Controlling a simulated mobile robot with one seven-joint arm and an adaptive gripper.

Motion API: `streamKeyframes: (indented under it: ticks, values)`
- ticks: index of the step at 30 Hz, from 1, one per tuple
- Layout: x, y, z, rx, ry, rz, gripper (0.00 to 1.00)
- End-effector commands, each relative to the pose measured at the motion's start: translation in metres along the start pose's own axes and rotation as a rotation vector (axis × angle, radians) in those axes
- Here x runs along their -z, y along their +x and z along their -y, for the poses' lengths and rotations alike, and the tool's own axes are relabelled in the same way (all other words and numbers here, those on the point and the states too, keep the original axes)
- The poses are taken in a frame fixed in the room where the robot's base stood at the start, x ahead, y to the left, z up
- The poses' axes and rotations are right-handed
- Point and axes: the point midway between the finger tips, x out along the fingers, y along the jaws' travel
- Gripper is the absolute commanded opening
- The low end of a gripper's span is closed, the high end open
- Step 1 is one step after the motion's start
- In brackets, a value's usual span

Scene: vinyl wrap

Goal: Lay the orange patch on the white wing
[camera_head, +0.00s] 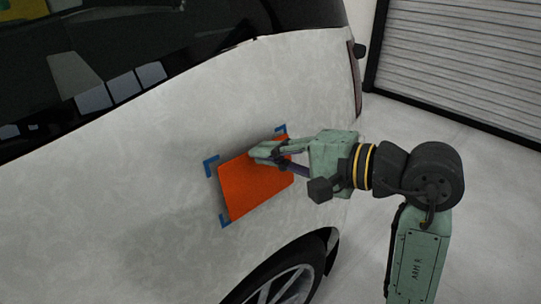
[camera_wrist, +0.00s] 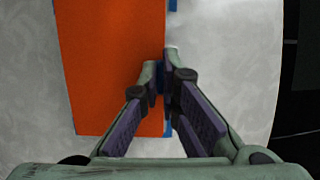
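The orange patch (camera_head: 252,188) is a flat rectangle against the white wing (camera_head: 150,150), between blue corner marks (camera_head: 211,166). A blue mark shows past its upper right corner, and another at its lower left. My gripper (camera_head: 262,150) reaches in from the right at the patch's upper right edge. In the wrist view, the patch (camera_wrist: 110,65) fills the left half, and my gripper (camera_wrist: 160,75) has its fingertips close together at the patch's right edge, apparently pinching it. One finger overlaps the orange face. Whether the whole patch touches the wing cannot be told.
The wing curves away to the right, with a dark wheel (camera_head: 285,285) below and dark windows (camera_head: 110,75) above. A grey shutter door (camera_head: 460,60) stands at the back right. The floor (camera_head: 490,190) on the right is clear.

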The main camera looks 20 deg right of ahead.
Motion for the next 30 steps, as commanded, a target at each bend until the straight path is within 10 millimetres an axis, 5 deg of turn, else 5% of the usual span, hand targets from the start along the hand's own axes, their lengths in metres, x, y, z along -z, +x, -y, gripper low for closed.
streamKeyframes:
  ticks: [30]
  values:
    - [0.0002, 0.0064, -0.0001, 0.000, 0.000, 0.002, 0.00]
